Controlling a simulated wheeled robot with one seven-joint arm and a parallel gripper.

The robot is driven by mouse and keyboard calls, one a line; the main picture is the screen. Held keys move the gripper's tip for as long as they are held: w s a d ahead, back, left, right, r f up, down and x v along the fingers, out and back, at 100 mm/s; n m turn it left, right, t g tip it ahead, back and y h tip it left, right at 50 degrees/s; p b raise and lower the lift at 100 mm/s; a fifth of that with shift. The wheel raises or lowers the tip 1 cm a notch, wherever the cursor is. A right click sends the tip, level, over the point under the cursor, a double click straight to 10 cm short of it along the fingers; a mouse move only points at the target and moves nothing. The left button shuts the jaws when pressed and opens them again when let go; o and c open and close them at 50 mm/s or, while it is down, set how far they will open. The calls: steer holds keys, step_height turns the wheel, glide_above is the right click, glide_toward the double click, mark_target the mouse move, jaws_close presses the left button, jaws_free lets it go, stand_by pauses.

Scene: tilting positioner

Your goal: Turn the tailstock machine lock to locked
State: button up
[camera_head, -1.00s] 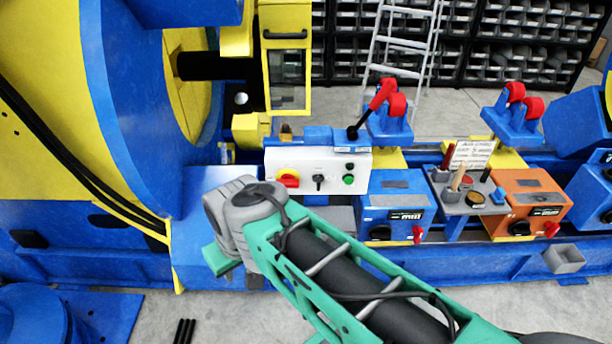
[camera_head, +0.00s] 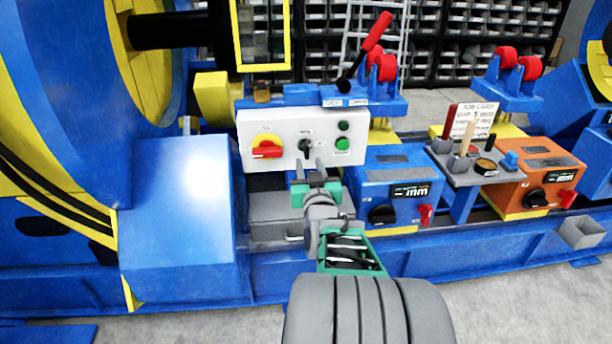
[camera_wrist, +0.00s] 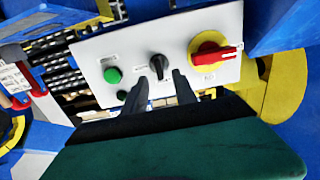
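A white control panel (camera_head: 262,131) carries a black selector knob (camera_head: 305,148), a red-and-yellow rotary switch (camera_head: 267,147) and a green button (camera_head: 343,144). Its small labels are unreadable, so I cannot tell which control is the machine lock. My gripper (camera_head: 309,166) is just in front of the panel, below the black knob. In the wrist view, its two dark fingertips (camera_wrist: 159,80) are apart, with the black knob (camera_wrist: 158,66) just beyond the gap, its grip roughly upright. Nothing shows between the fingers. I cannot tell whether they touch the knob.
A lever with a red handle (camera_head: 368,50) rises above the panel. A blue box (camera_head: 397,170) with a black knob and red switch stands right of it, then a grey tool tray (camera_head: 468,172) and an orange box (camera_head: 532,168). A large blue guard (camera_head: 175,225) stands left.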

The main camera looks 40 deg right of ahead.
mark_target(307, 152)
steer(key=b+x, duration=0.1)
steer(key=x, duration=0.6)
steer(key=shift+w+d+r, duration=0.2)
steer(key=shift+w+d, duration=0.05)
steer(key=shift+d, duration=0.05)
jaws_close()
